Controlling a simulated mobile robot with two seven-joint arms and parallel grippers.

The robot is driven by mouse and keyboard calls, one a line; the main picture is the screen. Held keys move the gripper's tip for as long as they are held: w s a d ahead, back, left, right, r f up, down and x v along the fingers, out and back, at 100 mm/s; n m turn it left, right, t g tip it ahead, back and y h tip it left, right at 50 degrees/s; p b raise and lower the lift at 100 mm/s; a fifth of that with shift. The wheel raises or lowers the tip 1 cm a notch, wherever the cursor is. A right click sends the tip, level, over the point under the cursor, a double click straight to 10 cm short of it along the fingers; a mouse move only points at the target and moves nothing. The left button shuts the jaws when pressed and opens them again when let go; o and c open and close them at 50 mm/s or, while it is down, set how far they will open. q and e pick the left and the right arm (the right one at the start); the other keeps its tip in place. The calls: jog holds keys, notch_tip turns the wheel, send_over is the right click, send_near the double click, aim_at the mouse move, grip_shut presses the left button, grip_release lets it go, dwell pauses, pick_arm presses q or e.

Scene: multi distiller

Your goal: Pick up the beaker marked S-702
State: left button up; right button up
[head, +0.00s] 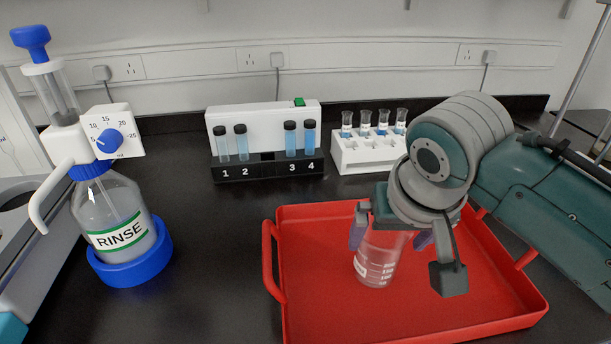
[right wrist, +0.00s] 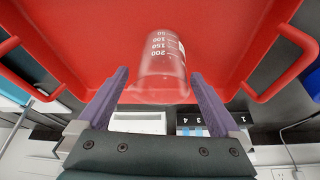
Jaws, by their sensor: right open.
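A clear glass beaker (head: 376,258) stands upright in the red tray (head: 330,318). It has white graduation marks; I cannot read S-702 on it. It also shows in the right wrist view (right wrist: 161,72), with a pale label patch on one side. My right gripper (head: 389,240) is open above the tray, its purple fingers on either side of the beaker's upper part. In the right wrist view the fingers (right wrist: 160,74) flank the beaker with a small gap on each side. The gripper hides the beaker's rim in the head view. My left gripper is not in view.
A RINSE dispenser bottle (head: 118,225) in a blue base stands at left. A numbered vial rack (head: 268,170) and a white rack (head: 362,157) with several small vials stand behind the tray. The black bench is clear between bottle and tray.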

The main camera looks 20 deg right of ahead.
jog(key=b+x, duration=0.2)
jog(key=x, duration=0.4)
jog(key=shift+a, duration=0.15)
jog(key=c, duration=1.2)
